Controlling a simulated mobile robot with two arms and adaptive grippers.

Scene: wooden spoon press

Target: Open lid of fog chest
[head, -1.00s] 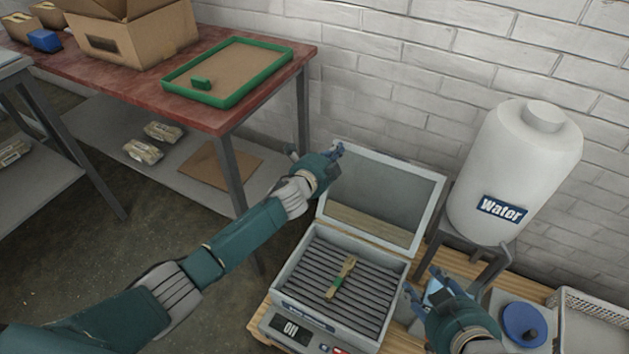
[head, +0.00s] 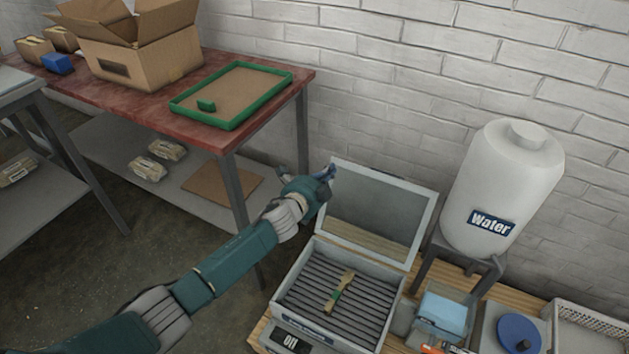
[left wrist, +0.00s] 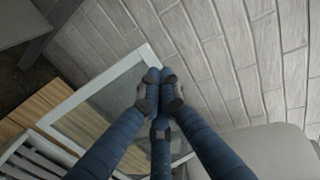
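The fog chest (head: 300,253) is a grey box with a ribbed rack inside, low centre in the head view. Its framed, glass-like lid (head: 375,212) stands raised at the back edge, tilted toward the wall; the lid's frame (left wrist: 93,92) also shows in the left wrist view. A small wooden piece with a green band (head: 339,291) lies on the rack. My left gripper (head: 328,173) is at the lid's top left corner. In the left wrist view its fingertips (left wrist: 160,88) are together in front of the frame; contact is unclear. My right gripper is out of view.
A white water tank (head: 505,185) stands on a frame right of the lid. A light-blue box (head: 443,312), a blue round lid (head: 520,333) and a white basket (head: 590,335) are right of the chest. A red-topped table (head: 150,115) is at left. A brick wall is behind.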

